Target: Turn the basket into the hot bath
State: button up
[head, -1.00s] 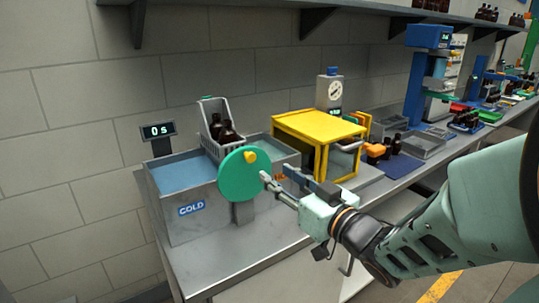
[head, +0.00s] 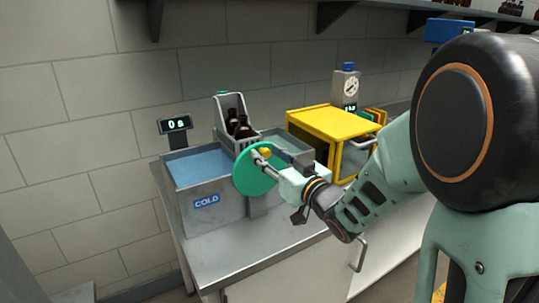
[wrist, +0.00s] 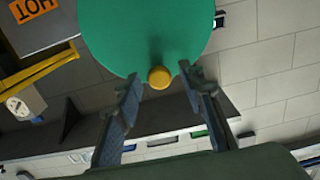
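The wire-grey basket (head: 230,104) holds dark amber bottles (head: 239,127) and stands tilted above the twin bath, near the divider. The cold bath (head: 200,167) with blue water is at left, marked COLD; the other bath (head: 296,144) is at right, partly hidden by my arm. A green disc (head: 246,180) with a yellow knob (head: 265,152) is on the front of the bath. My gripper (head: 260,160) is at the disc. In the wrist view its fingers (wrist: 158,80) are open on either side of the yellow knob (wrist: 159,77), with gaps visible. An orange HOT label (wrist: 32,8) shows at top left.
A display (head: 175,124) reading 0 s stands behind the cold bath. A yellow box (head: 330,130) and a dial device (head: 346,84) stand to the right. A shelf (head: 280,8) runs above. The bench front (head: 235,250) is clear.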

jog(key=shift+c, duration=0.6)
grip_shut()
